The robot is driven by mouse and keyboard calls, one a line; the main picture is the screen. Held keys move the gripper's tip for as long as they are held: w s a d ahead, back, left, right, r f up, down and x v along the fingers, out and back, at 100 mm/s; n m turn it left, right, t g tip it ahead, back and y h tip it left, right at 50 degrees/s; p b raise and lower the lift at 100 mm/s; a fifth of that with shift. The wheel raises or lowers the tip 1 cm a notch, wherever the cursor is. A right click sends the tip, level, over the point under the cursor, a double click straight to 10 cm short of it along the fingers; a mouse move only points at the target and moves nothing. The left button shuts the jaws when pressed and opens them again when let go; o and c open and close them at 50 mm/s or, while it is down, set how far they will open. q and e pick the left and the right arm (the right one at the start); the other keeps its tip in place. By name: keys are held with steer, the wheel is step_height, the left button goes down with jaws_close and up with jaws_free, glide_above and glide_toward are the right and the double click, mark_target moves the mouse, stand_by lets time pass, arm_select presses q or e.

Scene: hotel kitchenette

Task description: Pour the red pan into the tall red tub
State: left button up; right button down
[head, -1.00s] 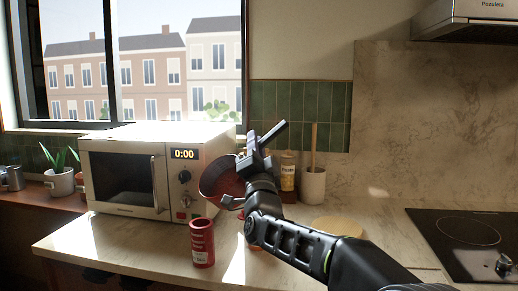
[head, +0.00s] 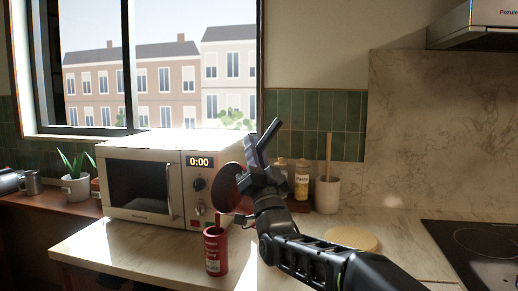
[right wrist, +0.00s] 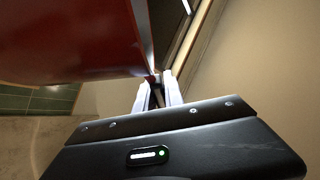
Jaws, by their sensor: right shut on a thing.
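The red pan (head: 228,188) is steeply tilted in the head view, its lower edge above and close to the mouth of the tall red tub (head: 215,252). The tub stands upright on the counter in front of the microwave. My right gripper (head: 262,163) is shut on the pan, to the right of and above the tub. In the right wrist view the pan (right wrist: 70,40) fills the upper left beside the fingers (right wrist: 157,95). The pan's inside is mostly hidden. My left gripper is not in view.
The white microwave (head: 140,190) stands close behind the tub and pan. Jars (head: 302,180) and a utensil crock (head: 327,195) stand behind my right arm. A pale round board (head: 352,238) lies to its right, near the black hob (head: 475,245). Counter left of the tub is clear.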

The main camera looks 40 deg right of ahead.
steer(key=shift+a+n+t+y+b, duration=0.55)
steer(key=shift+a+n+y+b, duration=0.15)
steer(key=shift+n+y+b, duration=0.25)
steer(key=shift+a+n+t+y+b, duration=0.55)
steer(key=shift+a+n+y+b, duration=0.15)
steer(key=shift+n+y, duration=0.35)
steer(key=a+f+n+g+y+b, duration=0.2)
steer(key=a+n+y+b, duration=0.4)
steer(key=a+n+y, duration=0.8)
steer(key=shift+w+n+g+y+b, duration=0.25)
steer(key=shift+n+g+y, duration=0.65)
steer(key=shift+n+y, duration=2.5)
steer(key=shift+s+n+h, duration=0.1)
steer(key=shift+n+h, duration=0.5)
steer(key=shift+f, duration=0.1)
